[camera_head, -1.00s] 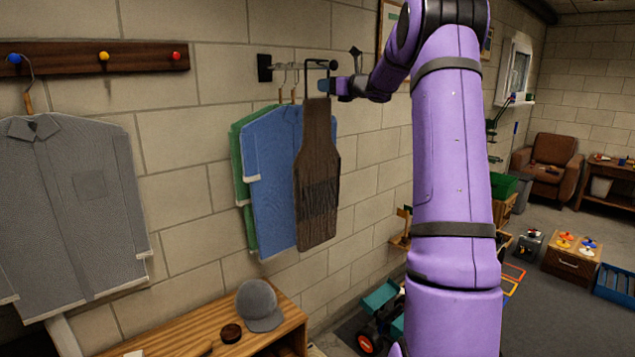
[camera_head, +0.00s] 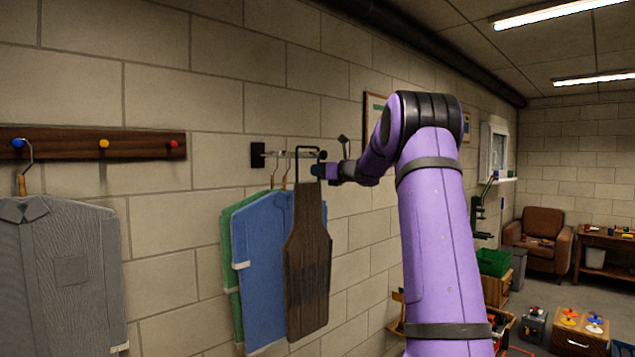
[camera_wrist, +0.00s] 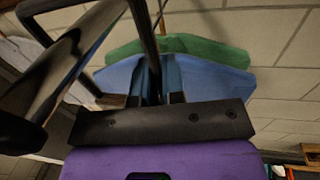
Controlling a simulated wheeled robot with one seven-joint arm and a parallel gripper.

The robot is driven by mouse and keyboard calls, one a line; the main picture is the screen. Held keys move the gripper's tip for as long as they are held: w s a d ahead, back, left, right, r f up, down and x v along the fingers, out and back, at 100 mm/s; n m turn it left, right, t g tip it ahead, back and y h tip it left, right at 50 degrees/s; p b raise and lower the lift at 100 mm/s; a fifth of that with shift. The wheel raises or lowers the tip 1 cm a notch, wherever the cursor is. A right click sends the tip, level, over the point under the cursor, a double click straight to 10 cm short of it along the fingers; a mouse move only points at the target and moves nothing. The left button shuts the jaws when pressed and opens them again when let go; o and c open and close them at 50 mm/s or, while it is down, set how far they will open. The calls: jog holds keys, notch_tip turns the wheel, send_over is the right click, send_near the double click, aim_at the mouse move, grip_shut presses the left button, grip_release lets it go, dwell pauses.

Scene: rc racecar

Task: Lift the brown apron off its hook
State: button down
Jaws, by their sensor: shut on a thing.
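The brown apron (camera_head: 308,265) hangs upright in the head view from a squared black loop (camera_head: 299,165). The top of the loop is at the wall rail (camera_head: 275,153), near its outer end; whether it still touches the rail cannot be told. My gripper (camera_head: 317,171) is at the right side of the loop, just above the apron, and is shut on it. In the wrist view a black bar (camera_wrist: 143,45) runs down to the gripper fingers (camera_wrist: 160,82); the exact contact is partly hidden.
A blue shirt (camera_head: 262,265) and a green shirt (camera_head: 230,280) hang close behind the apron on the same rail. A grey shirt (camera_head: 60,280) hangs from a peg board (camera_head: 75,158) at left. The block wall is close behind; the room is open at right.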

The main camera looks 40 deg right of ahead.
jog(key=shift+r, duration=0.35)
jog(key=s+d+r, duration=0.1)
jog(key=s, duration=0.8)
jog(key=s+d+r, duration=0.1)
jog(key=s+d, duration=0.1)
jog(key=s, duration=0.6)
jog(key=shift+s+d+r, duration=0.25)
jog(key=shift+s+r, duration=0.1)
jog(key=shift+s, duration=0.15)
jog(key=s, duration=0.8)
jog(key=shift+s, duration=0.35)
dwell(0.7)
jog(key=shift+s, duration=0.1)
dwell(0.6)
